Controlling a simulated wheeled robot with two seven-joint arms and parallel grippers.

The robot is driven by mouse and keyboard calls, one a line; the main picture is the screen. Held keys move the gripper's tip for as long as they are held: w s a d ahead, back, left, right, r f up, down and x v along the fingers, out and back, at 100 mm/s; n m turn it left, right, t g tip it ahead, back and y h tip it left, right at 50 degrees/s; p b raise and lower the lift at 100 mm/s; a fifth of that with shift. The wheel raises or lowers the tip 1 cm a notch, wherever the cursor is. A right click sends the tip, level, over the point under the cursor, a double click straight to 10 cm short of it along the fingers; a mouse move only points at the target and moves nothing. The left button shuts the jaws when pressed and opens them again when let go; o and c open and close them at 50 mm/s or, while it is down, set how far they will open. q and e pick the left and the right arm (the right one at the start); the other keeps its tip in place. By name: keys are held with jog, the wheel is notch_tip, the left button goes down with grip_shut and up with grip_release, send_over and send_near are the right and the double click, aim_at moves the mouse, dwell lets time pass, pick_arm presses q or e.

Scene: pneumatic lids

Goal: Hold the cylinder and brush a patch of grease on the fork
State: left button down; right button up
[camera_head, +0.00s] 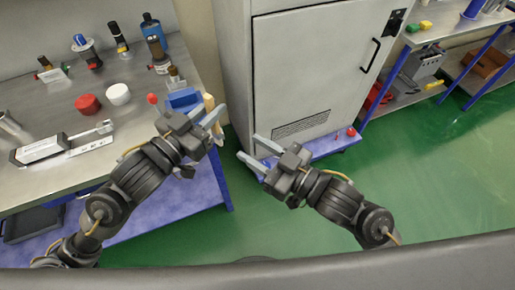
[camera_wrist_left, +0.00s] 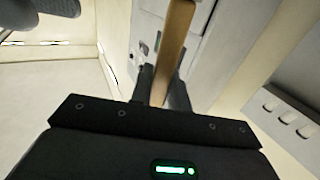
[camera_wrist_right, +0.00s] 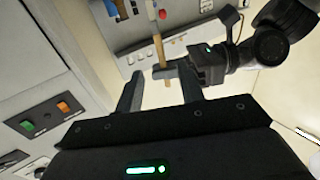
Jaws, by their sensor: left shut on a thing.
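My left gripper (camera_head: 214,124) is shut on a tan wooden brush handle (camera_head: 208,103), beyond the bench's right edge. The handle also stands between the fingers in the left wrist view (camera_wrist_left: 172,45) and shows in the right wrist view (camera_wrist_right: 158,50); I cannot make out its bristles or any grease. My right gripper (camera_head: 248,160) is open and empty, lower and to the right, in front of the cabinet. The grey metal cylinder (camera_head: 42,149) seems to lie on the bench at the left, with a fork-like end (camera_head: 104,127) pointing right. Neither gripper touches it.
The bench (camera_head: 120,118) holds a red lid (camera_head: 87,104), a white lid (camera_head: 118,94), a blue block (camera_head: 184,97) beside my left gripper, and several bottles and fittings at the back. A white cabinet (camera_head: 310,70) stands behind. The green floor (camera_head: 440,150) is clear at the right.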

aim_at(218, 127)
jog(key=x, duration=1.2)
jog(key=shift+w, duration=0.1)
jog(key=shift+c, duration=0.2)
grip_shut()
pick_arm(q)
jog(key=c, duration=1.3)
grip_release()
jog(key=shift+o, duration=0.2)
jog(key=shift+r, duration=0.1)
